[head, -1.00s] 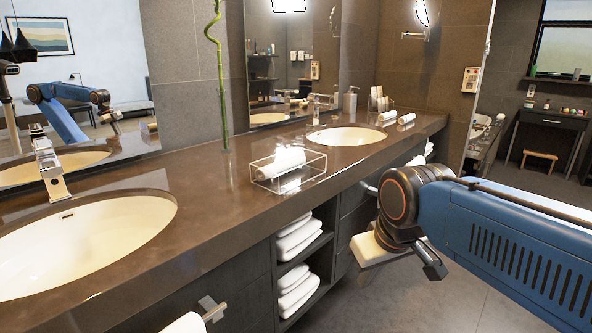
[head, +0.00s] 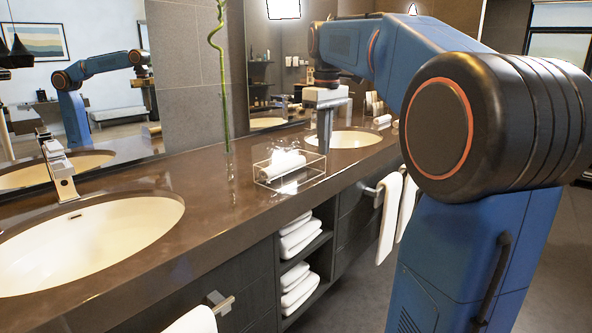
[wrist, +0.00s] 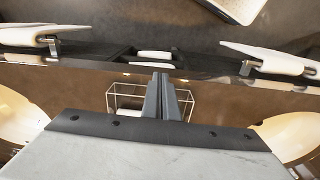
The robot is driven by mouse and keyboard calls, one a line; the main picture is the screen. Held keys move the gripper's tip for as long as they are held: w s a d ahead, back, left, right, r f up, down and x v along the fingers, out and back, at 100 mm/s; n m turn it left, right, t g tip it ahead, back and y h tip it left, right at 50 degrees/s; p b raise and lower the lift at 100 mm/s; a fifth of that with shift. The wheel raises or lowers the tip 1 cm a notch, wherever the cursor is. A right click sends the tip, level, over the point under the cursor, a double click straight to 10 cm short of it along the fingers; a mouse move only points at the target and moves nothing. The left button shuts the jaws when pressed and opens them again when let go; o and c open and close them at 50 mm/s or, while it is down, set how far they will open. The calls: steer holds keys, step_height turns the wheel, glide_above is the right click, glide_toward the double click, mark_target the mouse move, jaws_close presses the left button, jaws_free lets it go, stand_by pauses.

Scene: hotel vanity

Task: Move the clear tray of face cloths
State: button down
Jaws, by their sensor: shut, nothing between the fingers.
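The clear tray (head: 268,178) stands on the brown counter between the two sinks, with rolled white face cloths (head: 286,163) in it. In the wrist view the tray (wrist: 112,101) shows as a thin-edged box, partly hidden behind my fingers. My gripper (head: 324,148) points down over the counter, close to the tray's right end in the head view. Its fingers are together and empty in the wrist view (wrist: 163,80). I cannot tell whether the fingertips touch the tray.
A near sink (head: 90,240) with a tall faucet (head: 58,172) lies left of the tray; a far sink (head: 350,139) lies beyond it. A thin green stalk (head: 224,100) stands behind the tray. Towels hang on the counter front (head: 390,215). The counter left of the tray is clear.

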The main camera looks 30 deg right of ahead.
steer(key=shift+n, duration=0.3)
steer(key=w+f, duration=0.1)
steer(key=f, duration=0.2)
steer(key=w+f, duration=0.2)
steer(key=f, duration=0.1)
steer(key=w+f, duration=0.1)
steer(key=f, duration=0.2)
steer(key=shift+w+a, duration=0.25)
steer(key=shift+w, duration=0.05)
steer(key=shift+w+a, duration=0.2)
steer(key=shift+w, duration=0.4)
steer(key=w+a, duration=0.2)
steer(key=w, duration=0.3)
steer(key=w+a, duration=0.2)
steer(key=w, duration=0.4)
steer(key=w+a, duration=0.2)
steer(key=w, duration=0.3)
steer(key=shift+w+a, duration=0.1)
steer(key=shift+w, duration=0.05)
